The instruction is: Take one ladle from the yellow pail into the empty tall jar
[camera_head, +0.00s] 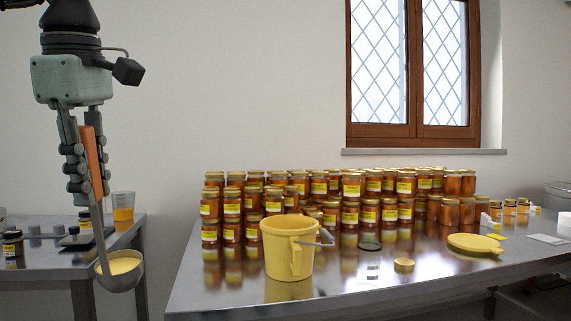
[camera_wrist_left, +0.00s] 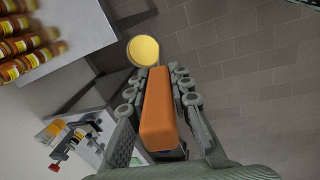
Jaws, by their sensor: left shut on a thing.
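My left gripper (camera_head: 90,192) is shut on the ladle's orange handle (camera_head: 93,155) at the left of the head view. The ladle hangs upright, and its steel bowl (camera_head: 122,280) holds yellow liquid (camera_head: 120,266). The left wrist view also shows the filled bowl (camera_wrist_left: 143,50) beyond my fingertips. The yellow pail (camera_head: 290,250) stands upright on the steel table, right of the ladle and apart from it. Its inside is mostly hidden. My right gripper is out of view.
Rows of filled, labelled jars (camera_head: 350,185) stand behind the pail on the steel table (camera_head: 420,278). A side table (camera_head: 60,268) at left carries a beaker of orange liquid (camera_head: 123,213).

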